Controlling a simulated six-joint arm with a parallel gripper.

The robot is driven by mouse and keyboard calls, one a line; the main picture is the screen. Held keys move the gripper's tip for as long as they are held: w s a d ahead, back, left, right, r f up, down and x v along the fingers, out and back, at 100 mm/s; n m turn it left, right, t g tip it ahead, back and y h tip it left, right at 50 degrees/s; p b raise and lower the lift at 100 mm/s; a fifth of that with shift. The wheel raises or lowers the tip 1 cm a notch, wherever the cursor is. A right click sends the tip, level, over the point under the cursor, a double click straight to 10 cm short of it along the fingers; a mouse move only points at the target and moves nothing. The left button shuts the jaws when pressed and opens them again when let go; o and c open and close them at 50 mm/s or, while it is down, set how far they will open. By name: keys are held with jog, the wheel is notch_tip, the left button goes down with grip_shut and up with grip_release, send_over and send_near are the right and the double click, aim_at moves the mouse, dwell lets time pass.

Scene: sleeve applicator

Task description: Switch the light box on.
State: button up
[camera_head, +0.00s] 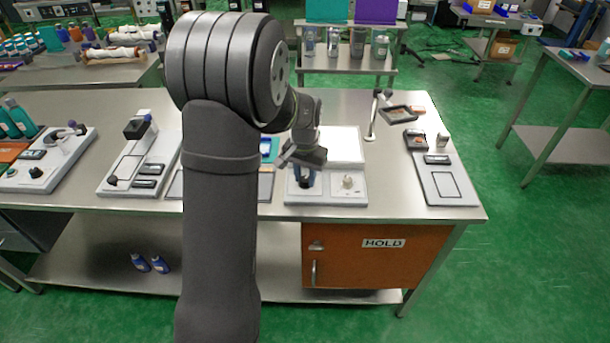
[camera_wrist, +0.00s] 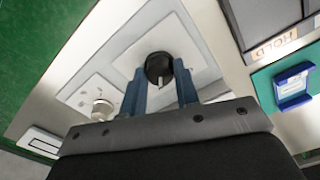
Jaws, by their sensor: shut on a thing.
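The light box (camera_head: 343,143) is a flat white panel on the bench, with a pale grey control base (camera_head: 333,198) along its front. A round black knob (camera_wrist: 158,66) with a light pointer mark sits on the base. My gripper (camera_head: 304,178) points down over the left half of the base. In the wrist view, the two blue fingers of my gripper (camera_wrist: 160,88) are closed on either side of the black knob. A cream knob (camera_head: 348,182) stands to the right on the same base and also shows in the wrist view (camera_wrist: 103,109). I cannot tell whether the panel is lit.
A post with a dark-framed tray (camera_head: 396,113) stands right of the light box. A grey fixture (camera_head: 447,185) lies at the bench's right end. Another fixture (camera_head: 138,172) is at left.

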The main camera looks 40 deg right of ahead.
aim_at(305, 179)
dwell(0.3)
jog(key=o, duration=1)
jog(key=shift+c, duration=0.2)
jog(key=shift+r, duration=0.1)
notch_tip(305, 179, up, 17)
jog(key=shift+r, duration=0.2)
jog(key=shift+f, duration=0.1)
notch_tip(305, 179, down, 17)
jog(key=shift+f, duration=0.2)
jog(key=shift+r, duration=0.15)
